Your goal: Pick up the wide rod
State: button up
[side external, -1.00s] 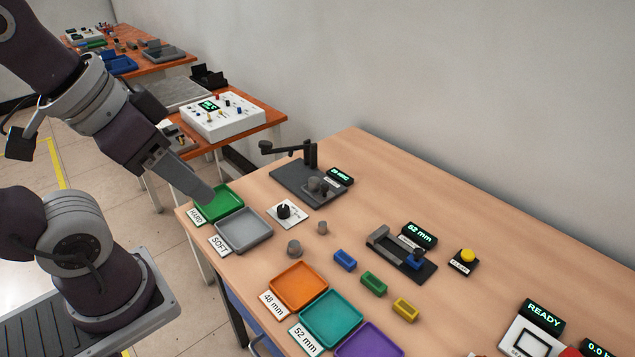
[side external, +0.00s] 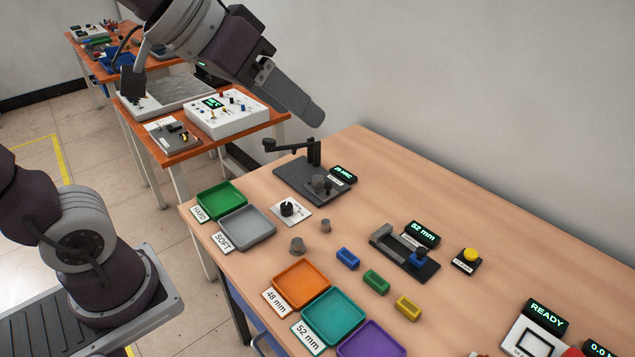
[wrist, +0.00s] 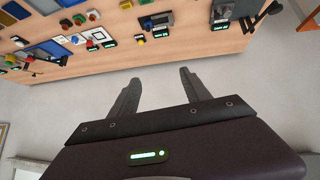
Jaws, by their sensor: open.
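Two short grey rods stand upright on the wooden table in the side view. The wider one (side external: 297,245) is nearer the orange tray, and a narrower one (side external: 325,226) is just behind it to the right. I cannot make out either rod surely in the wrist view. My gripper (side external: 314,116) is raised beyond the table's far left end, in front of the wall and well away from both rods. In the wrist view my gripper (wrist: 160,82) has its two fingers spread, with nothing between them.
A dark fixture with an upright arm (side external: 312,155) stands at the table's far end, below my gripper. Trays, including green (side external: 221,199) and orange (side external: 302,284), line the left edge. Small blue, green and yellow blocks (side external: 376,281) lie right of the wider rod.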

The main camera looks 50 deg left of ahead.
jog(key=w+d+r+n+t, duration=0.2)
jog(key=w+r+t, duration=0.15)
jog(key=w, duration=1.15)
jog(key=w+d+r+n+t, duration=0.2)
jog(key=w+r+t, duration=0.15)
jog(key=w, duration=1.15)
jog(key=w+a+f+n+g+y, duration=0.1)
jog(key=w+a+f+n+y, duration=0.5)
jog(key=w, duration=0.5)
jog(key=n+g+y, duration=0.8)
jog(key=g+y, duration=0.1)
jog(key=g, duration=0.5)
send_near(319, 179)
jog(key=shift+w+a+f, duration=0.65)
jog(key=shift+a+f, duration=0.1)
jog(key=shift+a, duration=0.15)
jog(key=x, duration=0.4)
jog(key=s+x, duration=0.1)
jog(key=x, duration=0.1)
jog(key=shift+s+a+r, duration=0.1)
jog(key=shift+a+r, duration=0.05)
jog(key=shift+a, duration=0.45)
grip_shut()
